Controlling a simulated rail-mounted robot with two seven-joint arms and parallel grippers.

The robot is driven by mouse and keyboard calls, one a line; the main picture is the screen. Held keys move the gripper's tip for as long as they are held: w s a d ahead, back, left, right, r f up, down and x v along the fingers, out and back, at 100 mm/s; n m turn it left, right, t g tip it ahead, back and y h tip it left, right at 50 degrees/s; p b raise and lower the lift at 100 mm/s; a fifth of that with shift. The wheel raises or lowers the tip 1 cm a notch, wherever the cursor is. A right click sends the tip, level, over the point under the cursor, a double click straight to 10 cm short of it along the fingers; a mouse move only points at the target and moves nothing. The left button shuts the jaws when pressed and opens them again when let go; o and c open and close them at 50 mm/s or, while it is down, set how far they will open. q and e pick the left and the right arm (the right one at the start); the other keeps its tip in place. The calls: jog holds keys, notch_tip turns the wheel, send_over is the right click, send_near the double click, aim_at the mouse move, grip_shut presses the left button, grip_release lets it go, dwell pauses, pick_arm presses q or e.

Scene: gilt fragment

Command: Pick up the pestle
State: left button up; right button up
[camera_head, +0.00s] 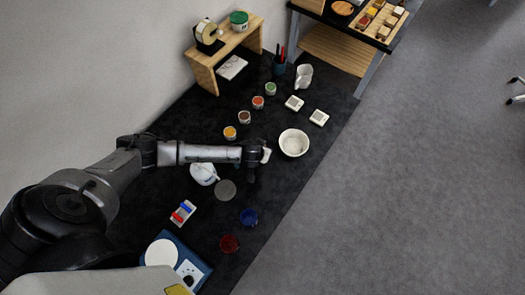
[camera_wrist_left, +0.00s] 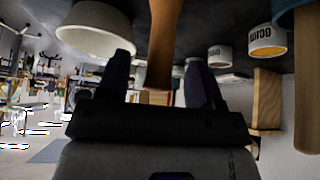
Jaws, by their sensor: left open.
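The pestle seems to be the wooden-handled tool (camera_wrist_left: 163,45) in the left wrist view. Its brown shaft runs from the top edge to between the fingers. My left gripper (camera_wrist_left: 160,88) is open, with one finger on each side of the shaft; I cannot tell whether either touches it. In the head view my left gripper (camera_head: 251,168) hangs over the black mat, left of the white bowl (camera_head: 293,143). A small white piece (camera_head: 266,155) shows beside it, perhaps part of the pestle. The bowl also shows in the wrist view (camera_wrist_left: 95,28). My right gripper is not in view.
Several small paint pots, including an orange one (camera_head: 230,133), stand behind the arm. A white pot (camera_head: 203,173), a grey disc (camera_head: 225,190) and a blue cup (camera_head: 249,217) stand nearby. A wooden stand (camera_head: 205,75) is at the back. The mat's right edge drops to grey floor.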

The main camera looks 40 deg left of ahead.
pick_arm(q)
jog(key=shift+x, duration=1.2)
jog(key=shift+c, duration=0.7)
jog(key=c, duration=0.9)
jog(key=shift+o, duration=0.2)
